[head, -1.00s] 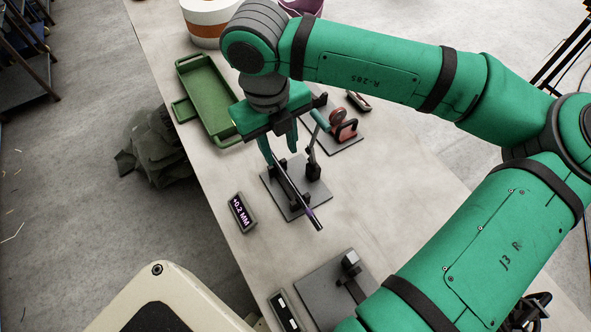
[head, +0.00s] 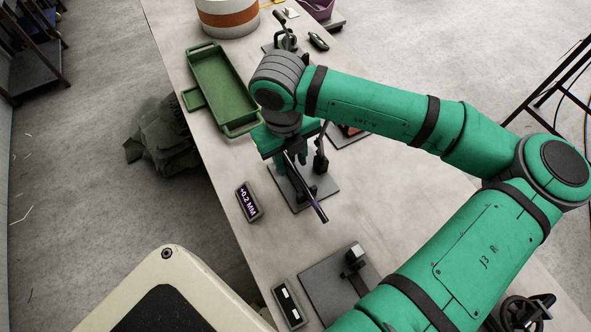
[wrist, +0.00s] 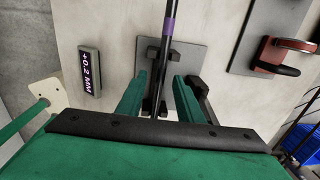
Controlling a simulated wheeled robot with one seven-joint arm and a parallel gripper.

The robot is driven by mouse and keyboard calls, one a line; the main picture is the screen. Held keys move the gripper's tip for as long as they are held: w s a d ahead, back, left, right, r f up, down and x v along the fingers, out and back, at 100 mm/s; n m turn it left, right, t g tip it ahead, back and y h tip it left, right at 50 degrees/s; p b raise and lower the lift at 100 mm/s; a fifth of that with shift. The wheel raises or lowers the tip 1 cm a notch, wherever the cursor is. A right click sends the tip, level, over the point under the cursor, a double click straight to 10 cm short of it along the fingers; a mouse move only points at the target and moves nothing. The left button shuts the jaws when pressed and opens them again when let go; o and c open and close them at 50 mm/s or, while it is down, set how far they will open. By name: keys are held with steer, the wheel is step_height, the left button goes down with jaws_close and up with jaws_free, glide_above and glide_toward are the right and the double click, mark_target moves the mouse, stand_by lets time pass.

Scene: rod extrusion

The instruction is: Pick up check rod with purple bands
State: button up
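The check rod (head: 316,203) is dark and slender, with a purple band near its near end. It rests on the dark uprights of a stand on a grey plate (head: 325,188). The rod (wrist: 165,58) also shows in the wrist view, with its purple band near the top. My gripper (head: 288,165) is over the stand in the head view, its fingers partly hidden by the wrist. In the wrist view, my gripper (wrist: 159,82) is open, with one green finger on each side of the rod and gaps between.
A display (head: 248,202) reading "+0.2 MM" lies left of the stand. A green tray (head: 222,88) is behind it. Another grey plate with a block fixture (head: 325,285) is nearer. A red-handled tool (wrist: 285,55) is on a plate to the right.

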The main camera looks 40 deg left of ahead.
mark_target(293, 165)
jaws_close()
steer(key=shift+r, duration=0.5)
step_height(293, 165, up, 2)
steer(key=s+d+r, duration=0.2)
steer(key=s+r, duration=0.8)
steer(key=s, duration=0.4)
